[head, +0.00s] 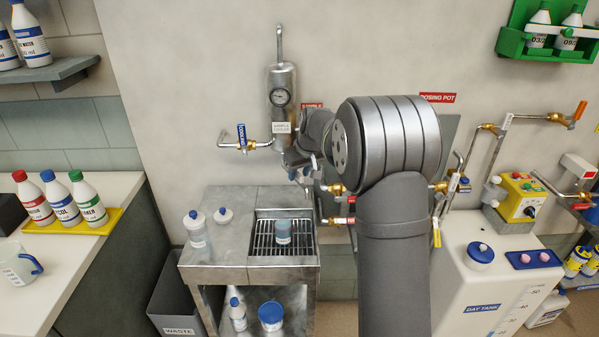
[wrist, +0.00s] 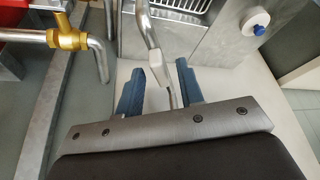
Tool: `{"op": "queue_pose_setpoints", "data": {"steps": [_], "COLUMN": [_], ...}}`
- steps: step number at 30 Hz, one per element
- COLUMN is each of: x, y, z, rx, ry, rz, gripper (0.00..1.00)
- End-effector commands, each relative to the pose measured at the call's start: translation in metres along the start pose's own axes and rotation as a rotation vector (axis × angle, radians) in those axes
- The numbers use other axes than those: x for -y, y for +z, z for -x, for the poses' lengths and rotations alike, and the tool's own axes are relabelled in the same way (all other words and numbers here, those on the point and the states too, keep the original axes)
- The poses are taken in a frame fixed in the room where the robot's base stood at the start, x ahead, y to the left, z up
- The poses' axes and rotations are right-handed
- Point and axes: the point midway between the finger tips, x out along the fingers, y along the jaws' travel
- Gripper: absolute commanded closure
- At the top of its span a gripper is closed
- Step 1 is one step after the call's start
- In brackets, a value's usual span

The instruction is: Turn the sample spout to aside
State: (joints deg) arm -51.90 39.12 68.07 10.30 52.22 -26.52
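The sample spout (wrist: 148,28) is a thin bent metal pipe with a pale block (wrist: 157,69) on it, in the wrist view. My gripper (wrist: 160,70) has its two blue fingers apart, one on each side of the pale block, with gaps visible on both sides. In the head view my gripper (head: 297,160) is just below and right of the steel sample cooler (head: 281,95), and my arm hides much of the spout there. The steel sink grating (head: 265,240) lies below, with a blue-grey container (head: 283,232) on it.
A brass valve with a bent pipe (wrist: 68,38) is left of my gripper in the wrist view. A blue-tagged valve (head: 243,143) sits left of the cooler.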

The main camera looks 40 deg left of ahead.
Motion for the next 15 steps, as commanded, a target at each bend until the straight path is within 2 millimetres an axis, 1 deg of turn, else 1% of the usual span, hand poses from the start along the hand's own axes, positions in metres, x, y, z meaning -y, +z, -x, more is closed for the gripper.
{"op": "queue_pose_setpoints", "data": {"steps": [5, 8, 11, 14, 15], "x": [0.0, 0.0, 0.0, 0.0, 0.0], "y": [0.0, -0.001, -0.001, -0.001, -0.001], "z": [0.001, 0.007, 0.021, 0.042, 0.053], "rx": [0.0, -0.001, -0.003, -0.004, -0.005], "ry": [0.0, 0.001, 0.001, 0.002, 0.002], "rz": [0.0, 0.0, 0.0, 0.0, 0.0], "gripper": [0.65, 0.65, 0.65, 0.65, 0.65]}}
